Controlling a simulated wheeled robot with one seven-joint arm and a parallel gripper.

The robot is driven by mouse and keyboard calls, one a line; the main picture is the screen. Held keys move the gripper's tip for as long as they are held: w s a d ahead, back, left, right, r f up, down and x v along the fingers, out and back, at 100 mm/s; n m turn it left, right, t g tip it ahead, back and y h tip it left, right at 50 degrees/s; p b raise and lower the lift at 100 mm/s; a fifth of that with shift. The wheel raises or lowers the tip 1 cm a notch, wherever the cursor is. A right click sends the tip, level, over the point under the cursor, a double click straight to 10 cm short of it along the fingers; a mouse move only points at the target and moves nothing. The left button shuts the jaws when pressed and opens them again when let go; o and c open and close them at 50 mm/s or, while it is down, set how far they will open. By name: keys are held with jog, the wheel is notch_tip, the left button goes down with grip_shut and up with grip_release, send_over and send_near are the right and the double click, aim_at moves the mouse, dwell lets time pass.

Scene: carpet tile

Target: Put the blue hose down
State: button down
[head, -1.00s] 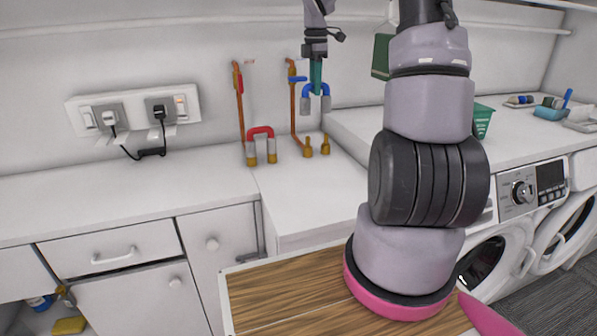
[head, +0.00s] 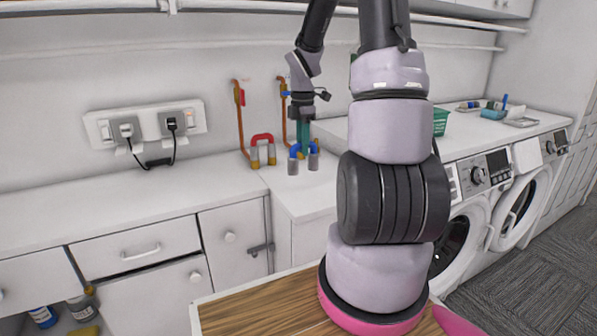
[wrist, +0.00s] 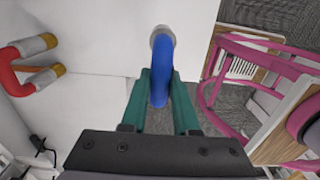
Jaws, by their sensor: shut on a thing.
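The blue hose (head: 299,150) is a short U-shaped piece with grey ends hanging downward. My gripper (head: 304,146) points down and is shut on the top of its bend. In the wrist view the blue hose (wrist: 160,75) sits between the two green fingers of my gripper (wrist: 160,100). It appears held above the white counter (head: 310,192), near the counter's front part; the exact gap below its ends is hard to tell.
A red hose (head: 262,145) with brass and grey ends stands on the counter by the wall, left of the blue one. Copper pipes (head: 240,120) rise behind it. A wall socket (head: 145,125) with plugs is at left. Washing machines (head: 525,190) stand at right.

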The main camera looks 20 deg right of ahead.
notch_tip(320, 180, down, 8)
jog(key=shift+r, duration=0.25)
jog(key=shift+f, duration=0.1)
jog(key=c, duration=0.7)
grip_release()
